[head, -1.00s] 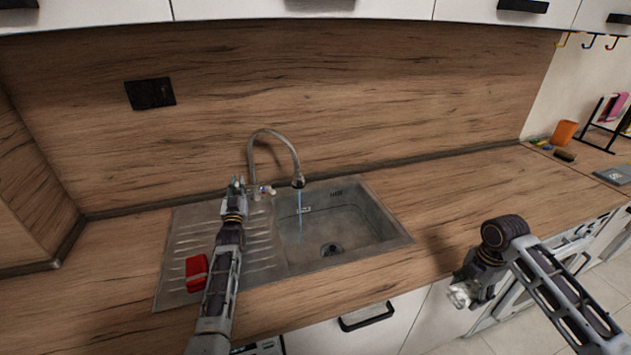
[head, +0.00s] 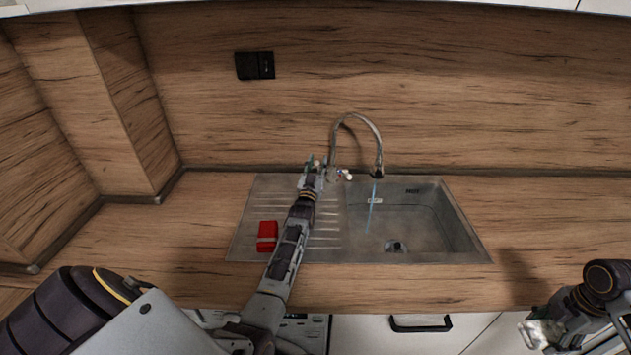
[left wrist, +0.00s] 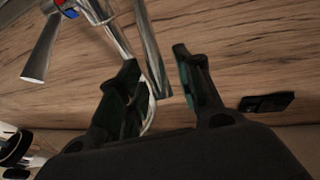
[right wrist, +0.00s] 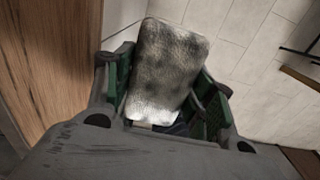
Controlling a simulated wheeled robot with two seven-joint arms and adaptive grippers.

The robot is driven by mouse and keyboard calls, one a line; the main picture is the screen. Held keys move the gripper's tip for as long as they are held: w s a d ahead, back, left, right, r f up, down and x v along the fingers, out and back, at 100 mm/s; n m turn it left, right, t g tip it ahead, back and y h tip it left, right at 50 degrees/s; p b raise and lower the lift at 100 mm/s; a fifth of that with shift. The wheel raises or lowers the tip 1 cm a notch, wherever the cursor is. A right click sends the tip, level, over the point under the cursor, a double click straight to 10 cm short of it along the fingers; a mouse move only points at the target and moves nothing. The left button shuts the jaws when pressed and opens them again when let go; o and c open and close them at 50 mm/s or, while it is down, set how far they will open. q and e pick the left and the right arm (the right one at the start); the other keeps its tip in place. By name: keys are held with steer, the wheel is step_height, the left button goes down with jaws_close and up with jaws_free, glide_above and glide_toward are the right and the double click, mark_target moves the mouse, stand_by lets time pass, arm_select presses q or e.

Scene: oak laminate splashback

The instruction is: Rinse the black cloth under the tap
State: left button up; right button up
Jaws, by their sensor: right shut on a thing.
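The tap (head: 362,122) arches over the sink basin (head: 425,222), and a thin bluish stream of water (head: 371,208) falls from its spout. My left gripper (head: 312,165) is at the tap's base, just left of its lever (head: 344,174). In the left wrist view its fingers (left wrist: 160,85) are apart, with tap metalwork close by. My right gripper (right wrist: 168,92) is shut on the cloth (right wrist: 165,65), which looks mottled dark grey and whitish rather than plain black. In the head view the cloth (head: 541,336) is low at the right, away from the basin and the water.
A red block-like item (head: 267,236) lies on the ribbed drainboard (head: 245,215) beside my left arm. The counter (head: 545,215) right of the sink is clear. A dark drawer handle (head: 420,324) is below the counter front. A black socket (head: 254,66) is on the splashback.

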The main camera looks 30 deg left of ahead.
arm_select(q)
steer(key=shift+v, duration=1.55)
steer(key=s+d, duration=0.4)
steer(key=s, duration=0.7)
steer(key=shift+r, duration=0.1)
steer(key=shift+s, duration=0.1)
